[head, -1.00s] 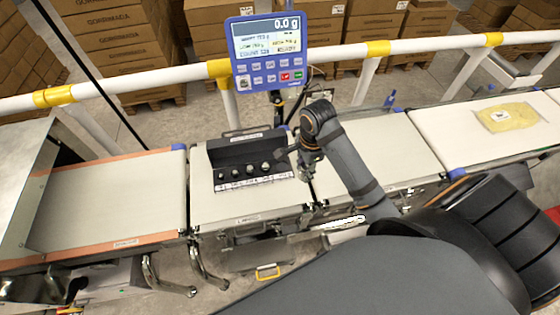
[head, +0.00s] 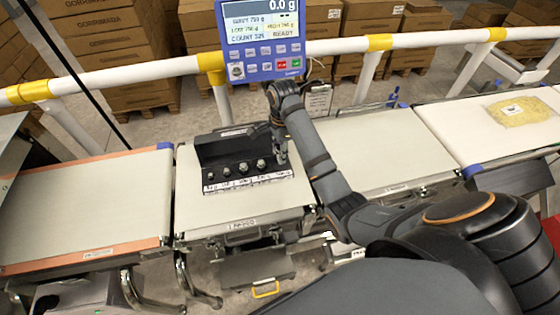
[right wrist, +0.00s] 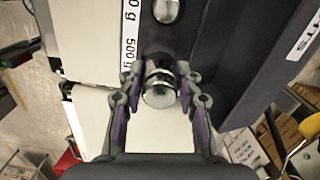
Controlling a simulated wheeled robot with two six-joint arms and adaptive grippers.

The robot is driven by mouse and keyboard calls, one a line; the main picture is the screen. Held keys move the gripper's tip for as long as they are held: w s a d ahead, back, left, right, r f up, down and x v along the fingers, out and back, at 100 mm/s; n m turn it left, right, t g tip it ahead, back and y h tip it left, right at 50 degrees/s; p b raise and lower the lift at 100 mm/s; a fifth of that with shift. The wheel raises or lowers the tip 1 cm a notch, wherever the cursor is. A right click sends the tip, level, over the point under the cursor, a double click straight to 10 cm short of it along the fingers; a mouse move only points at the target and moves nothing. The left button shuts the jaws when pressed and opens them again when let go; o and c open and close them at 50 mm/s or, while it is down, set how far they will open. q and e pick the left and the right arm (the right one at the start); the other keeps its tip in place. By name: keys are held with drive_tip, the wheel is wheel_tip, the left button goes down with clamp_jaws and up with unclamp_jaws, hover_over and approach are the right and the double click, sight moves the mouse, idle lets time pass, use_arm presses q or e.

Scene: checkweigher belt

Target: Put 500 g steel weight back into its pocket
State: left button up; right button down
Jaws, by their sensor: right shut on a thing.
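The 500 g steel weight (right wrist: 160,90) shows in the right wrist view as a shiny knob and rim between the fingers. My right gripper (right wrist: 161,76) is shut on it. In the head view my right gripper (head: 281,158) is at the right end of the black weight block (head: 222,150), and the held weight is hard to make out there. Several other weights (head: 243,168) stand in a row in the block. The label strip (right wrist: 129,40) reads 500 g beside the gripper. Whether the weight is seated in its pocket cannot be told. My left gripper is out of view.
The block stands on the middle belt section (head: 215,207). A blue display (head: 262,40) reads 0.0 g behind it. A white guard rail (head: 130,75) runs along the back. A yellow packet (head: 515,109) lies on the far right belt.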

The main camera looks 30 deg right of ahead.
wheel_tip(320, 180, down, 2)
drive_tip(key=shift+f, duration=0.5)
drive_tip(key=c, duration=0.9)
unclamp_jaws()
drive_tip(key=shift+s, duration=0.1)
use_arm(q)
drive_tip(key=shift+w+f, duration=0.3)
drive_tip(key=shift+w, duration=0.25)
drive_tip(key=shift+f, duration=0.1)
